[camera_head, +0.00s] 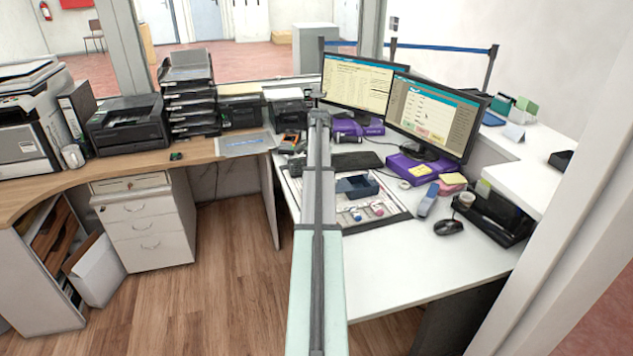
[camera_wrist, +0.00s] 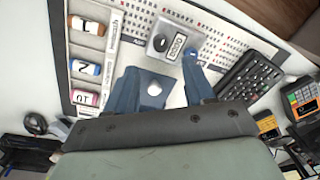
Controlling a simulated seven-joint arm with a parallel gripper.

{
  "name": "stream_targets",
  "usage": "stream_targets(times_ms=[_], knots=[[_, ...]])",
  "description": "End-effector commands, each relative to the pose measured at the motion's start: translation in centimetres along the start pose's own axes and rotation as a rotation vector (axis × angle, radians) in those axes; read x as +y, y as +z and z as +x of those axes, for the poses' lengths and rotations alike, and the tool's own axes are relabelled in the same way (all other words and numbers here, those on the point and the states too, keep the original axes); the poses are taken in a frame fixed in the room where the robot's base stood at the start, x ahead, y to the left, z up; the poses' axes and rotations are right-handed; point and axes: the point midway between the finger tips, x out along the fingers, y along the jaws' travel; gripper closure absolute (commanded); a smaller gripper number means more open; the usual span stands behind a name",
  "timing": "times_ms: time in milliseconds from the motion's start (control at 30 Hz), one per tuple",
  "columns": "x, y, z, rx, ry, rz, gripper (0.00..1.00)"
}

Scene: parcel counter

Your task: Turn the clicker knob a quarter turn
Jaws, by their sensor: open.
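The clicker (camera_wrist: 176,40) is a small grey box with a number window, lying on the printed desk pad at the top middle of the wrist view. Its round dark knob (camera_wrist: 160,43) is on the side toward the picture's left. My gripper (camera_wrist: 165,64) is open, its two blue fingers apart with nothing between them. The fingertips are just below the clicker in the picture; I see no contact, and the height gap is hard to judge. In the head view my arm crosses the desk pad, and I cannot make out the clicker there.
A keyboard (camera_wrist: 248,78) and a card terminal (camera_wrist: 303,98) lie at right. In the head view, two monitors (camera_head: 358,82) stand behind the pad (camera_head: 398,217), and the white desk front (camera_head: 420,270) is clear.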

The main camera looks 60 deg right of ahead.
Motion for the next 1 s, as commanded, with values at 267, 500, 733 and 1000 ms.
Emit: stream_targets(times_ms=[267, 500, 733, 1000], knots=[[0.0, 0.0, -3.7, 0.0, -0.001, 0.0, 0.47], [0.0, 0.0, -4.7, 0.0, 0.0, 0.0, 0.47], [0.0, 0.0, -4.7, 0.0, 0.0, 0.0, 0.47], [0.0, 0.0, -4.6, 0.0, 0.0, 0.0, 0.47]])
